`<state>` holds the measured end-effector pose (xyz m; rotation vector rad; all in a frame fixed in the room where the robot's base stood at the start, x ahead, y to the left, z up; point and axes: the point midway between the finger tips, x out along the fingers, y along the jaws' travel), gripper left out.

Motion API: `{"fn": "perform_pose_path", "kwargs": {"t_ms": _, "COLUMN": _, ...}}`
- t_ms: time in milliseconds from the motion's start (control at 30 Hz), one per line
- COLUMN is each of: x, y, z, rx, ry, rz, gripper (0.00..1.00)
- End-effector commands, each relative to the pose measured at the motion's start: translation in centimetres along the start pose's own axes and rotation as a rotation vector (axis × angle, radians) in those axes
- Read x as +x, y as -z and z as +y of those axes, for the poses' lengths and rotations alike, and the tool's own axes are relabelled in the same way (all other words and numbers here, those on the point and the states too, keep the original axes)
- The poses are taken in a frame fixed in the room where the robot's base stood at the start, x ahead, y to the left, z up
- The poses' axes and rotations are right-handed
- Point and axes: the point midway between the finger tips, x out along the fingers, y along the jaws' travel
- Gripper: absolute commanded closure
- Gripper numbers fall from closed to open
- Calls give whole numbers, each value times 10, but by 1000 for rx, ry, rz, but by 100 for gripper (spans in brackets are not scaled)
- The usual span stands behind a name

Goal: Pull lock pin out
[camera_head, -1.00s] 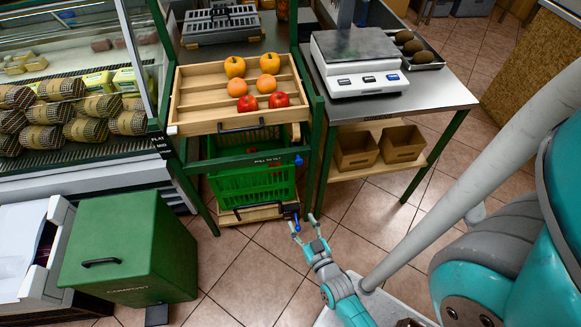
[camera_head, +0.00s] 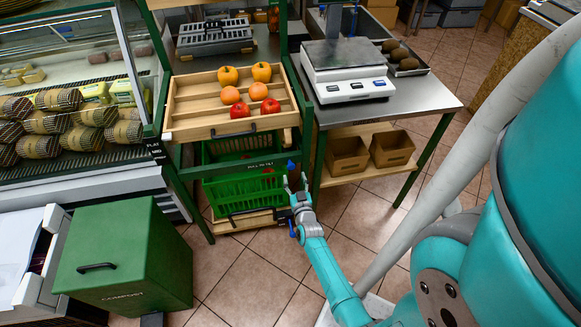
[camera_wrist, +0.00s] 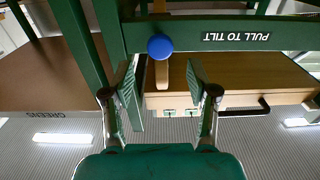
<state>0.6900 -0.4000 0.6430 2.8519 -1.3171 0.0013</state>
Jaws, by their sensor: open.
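The lock pin shows as a round blue knob (camera_wrist: 160,47) on a green rail, beside a "PULL TO TILT" label (camera_wrist: 235,37) that appears upside down in the wrist view. In the head view the blue knob (camera_head: 291,165) is at the right end of the rail, below the fruit tray. My gripper (camera_wrist: 160,78) is open and empty. Its two fingers stand on either side of the knob's line, with the knob just past the tips. In the head view my gripper (camera_head: 295,182) is just below the knob. I cannot tell whether they touch.
A slatted wooden tray (camera_head: 186,106) of fruit is above the rail, and a green crate (camera_head: 240,190) is behind it. A second blue part (camera_head: 292,231) is lower down beside my wrist. A scale table (camera_head: 432,100) stands right. A green compost bin (camera_head: 125,255) stands left.

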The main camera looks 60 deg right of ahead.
Motion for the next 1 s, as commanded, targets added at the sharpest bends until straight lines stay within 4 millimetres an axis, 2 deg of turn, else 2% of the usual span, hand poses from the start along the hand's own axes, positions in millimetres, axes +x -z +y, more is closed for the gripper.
{"fn": "perform_pose_path", "kwargs": {"t_ms": 33, "x": 10, "y": 1, "z": 0, "rx": -1, "ry": 0, "rz": 2, "gripper": 42}}
{"fn": "perform_pose_path", "kwargs": {"t_ms": 200, "x": 38, "y": 1, "z": 0, "rx": 0, "ry": 0, "rz": 1, "gripper": 42}}
{"fn": "perform_pose_path", "kwargs": {"t_ms": 400, "x": 58, "y": 0, "z": 0, "rx": 0, "ry": 1, "rz": 0, "gripper": 42}}
{"fn": "perform_pose_path", "kwargs": {"t_ms": 567, "x": 66, "y": 0, "z": 0, "rx": 0, "ry": 1, "rz": -1, "gripper": 42}}
{"fn": "perform_pose_path", "kwargs": {"t_ms": 867, "x": 67, "y": 0, "z": 0, "rx": 0, "ry": 1, "rz": -1, "gripper": 42}}
{"fn": "perform_pose_path", "kwargs": {"t_ms": 1000, "x": 67, "y": 0, "z": 0, "rx": 0, "ry": 1, "rz": -1, "gripper": 77}}
